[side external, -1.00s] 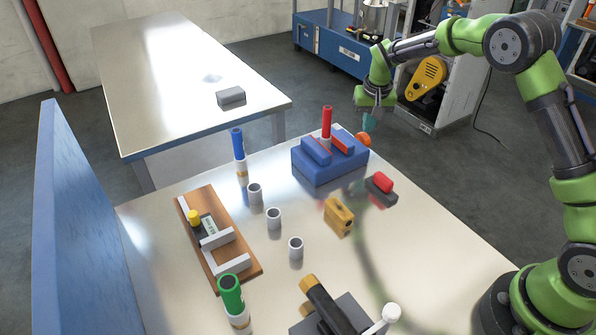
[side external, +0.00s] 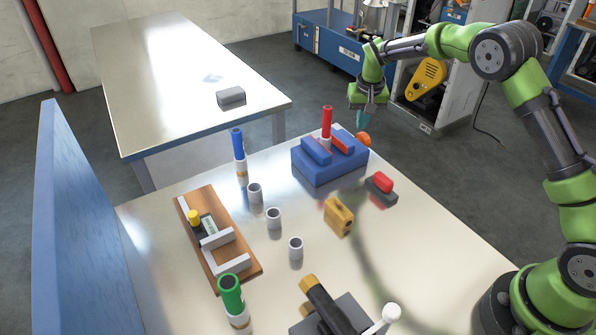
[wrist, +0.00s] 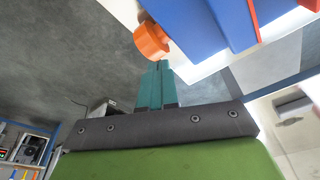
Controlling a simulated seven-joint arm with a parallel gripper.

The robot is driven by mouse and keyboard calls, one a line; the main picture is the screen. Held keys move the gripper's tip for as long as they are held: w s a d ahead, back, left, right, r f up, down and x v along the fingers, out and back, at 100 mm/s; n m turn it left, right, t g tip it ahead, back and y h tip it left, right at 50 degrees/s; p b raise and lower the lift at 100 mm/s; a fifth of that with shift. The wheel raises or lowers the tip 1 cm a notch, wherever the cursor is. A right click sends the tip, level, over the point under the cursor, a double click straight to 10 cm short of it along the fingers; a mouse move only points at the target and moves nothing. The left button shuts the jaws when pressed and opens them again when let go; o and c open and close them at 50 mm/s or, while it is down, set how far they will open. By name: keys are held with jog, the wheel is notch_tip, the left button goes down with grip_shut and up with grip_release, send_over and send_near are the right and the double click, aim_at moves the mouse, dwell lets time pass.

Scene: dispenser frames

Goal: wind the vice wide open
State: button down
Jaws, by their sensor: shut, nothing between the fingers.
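The blue vice (side external: 328,173) stands at the back right of the near table. An orange knob (side external: 364,139) sticks out at its right end. An upright red-topped cylinder (side external: 327,121) rises at the vice's jaws; whether they grip it I cannot tell. My gripper (side external: 362,121) is shut and empty, pointing down, just above and behind the knob in the side view. In the wrist view the teal fingertips (wrist: 158,65) are together, close to the orange knob (wrist: 151,40), with the blue vice body (wrist: 190,22) beyond. Whether they touch the knob I cannot tell.
A red-and-dark grey block (side external: 382,188) and a yellow block (side external: 339,216) lie in front of the vice. Grey cups (side external: 274,218), a blue-topped cylinder (side external: 238,144) and a wooden board (side external: 250,272) stand to the left. The floor beyond the table edge is clear near my gripper.

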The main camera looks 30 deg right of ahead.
jog(key=shift+f, duration=0.7)
jog(key=shift+s+f, duration=0.25)
jog(key=shift+s, duration=0.25)
dwell(0.4)
jog(key=shift+s+a+r, duration=0.1)
jog(key=shift+s+r, duration=0.05)
jog(key=shift+s, duration=0.4)
dwell(0.5)
jog(key=shift+r, duration=0.2)
dwell(0.3)
jog(key=shift+s+f, duration=0.1)
jog(key=shift+s, duration=0.15)
dwell(0.5)
jog(key=shift+v, duration=0.9)
jog(key=shift+w, duration=0.15)
jog(key=shift+w, duration=0.1)
